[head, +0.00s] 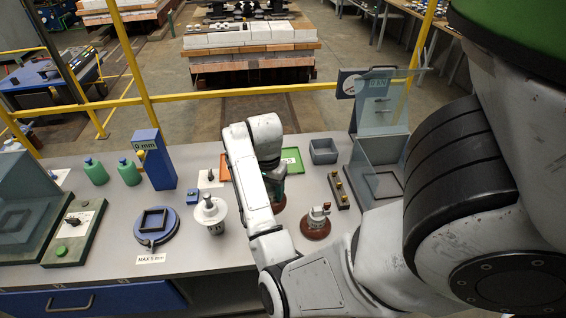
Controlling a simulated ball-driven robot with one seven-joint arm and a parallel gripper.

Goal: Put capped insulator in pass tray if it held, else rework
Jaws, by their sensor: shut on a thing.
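My gripper (274,176) is mostly hidden behind my own arm link, near the middle of the bench. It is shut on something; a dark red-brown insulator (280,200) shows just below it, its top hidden. I cannot tell whether the insulator touches the bench. Another red-brown insulator with a metal cap (316,224) stands to the right. A white insulator with a grey cap (210,214) stands to the left. A green tray (292,158) and an orange-red tray (224,174) lie behind the gripper, both partly hidden by my arm.
A blue column reading 0 mm (155,162) stands behind a round blue fixture (156,227) by a MAX 5 mm label. A clear-guarded machine (380,150) with a dial stands back right. A grey bin (323,151) and brass-topped block (339,188) stand nearby. Green bottles (128,172) stand left.

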